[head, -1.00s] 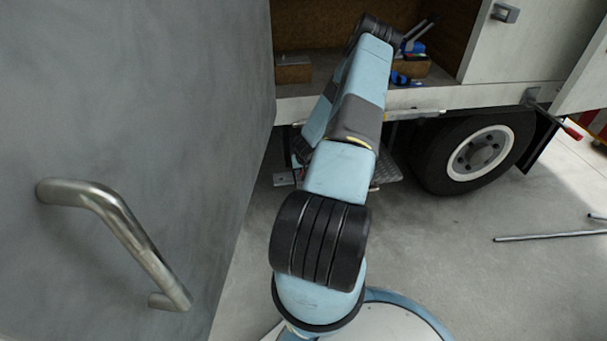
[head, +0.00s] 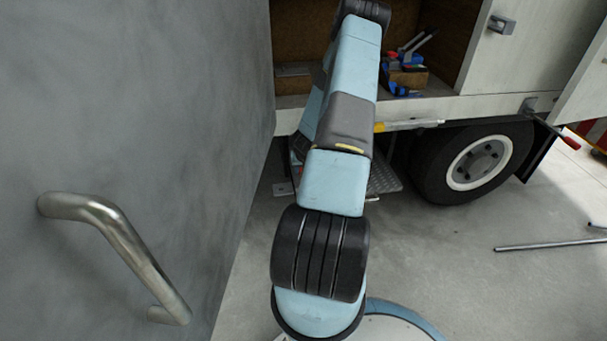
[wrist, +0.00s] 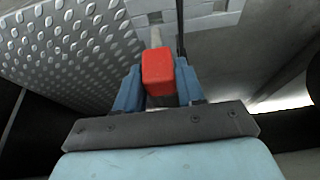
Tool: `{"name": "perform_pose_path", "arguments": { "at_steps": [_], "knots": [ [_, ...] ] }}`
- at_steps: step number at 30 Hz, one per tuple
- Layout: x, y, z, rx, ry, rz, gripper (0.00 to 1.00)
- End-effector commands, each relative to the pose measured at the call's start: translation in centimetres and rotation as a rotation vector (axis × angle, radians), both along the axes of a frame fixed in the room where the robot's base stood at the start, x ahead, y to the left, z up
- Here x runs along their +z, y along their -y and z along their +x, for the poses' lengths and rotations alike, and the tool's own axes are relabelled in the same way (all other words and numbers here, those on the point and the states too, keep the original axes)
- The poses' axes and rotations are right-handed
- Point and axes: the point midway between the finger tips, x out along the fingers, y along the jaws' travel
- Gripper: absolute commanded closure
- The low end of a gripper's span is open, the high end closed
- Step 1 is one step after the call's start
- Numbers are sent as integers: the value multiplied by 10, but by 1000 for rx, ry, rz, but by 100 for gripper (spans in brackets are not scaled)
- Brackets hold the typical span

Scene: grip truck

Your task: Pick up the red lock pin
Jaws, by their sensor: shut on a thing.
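The red lock pin (wrist: 158,72) shows in the wrist view as a red block-shaped head. A pale shaft runs from it toward the top of the picture. My gripper (wrist: 158,88) has its two blue fingers on either side of the red head and is shut on it. I cannot tell whether the shaft is still seated in something. In the head view my arm hides the gripper and the pin.
A diamond-plate metal step (wrist: 62,48) lies close at the left of the pin. In the head view the truck bed (head: 440,108) holds blue-handled tools (head: 405,62). A truck wheel (head: 478,162) stands right of my arm, and a grey door (head: 140,130) with a handle is at the left.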

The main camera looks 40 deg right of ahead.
Motion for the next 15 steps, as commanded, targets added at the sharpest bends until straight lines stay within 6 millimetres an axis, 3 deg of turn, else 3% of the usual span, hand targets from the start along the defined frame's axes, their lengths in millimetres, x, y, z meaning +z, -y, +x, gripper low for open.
{"name": "perform_pose_path", "arguments": {
  "at_steps": [15],
  "knots": [
    [-3,-63,-102,-1,-5,7,94]
  ]
}}
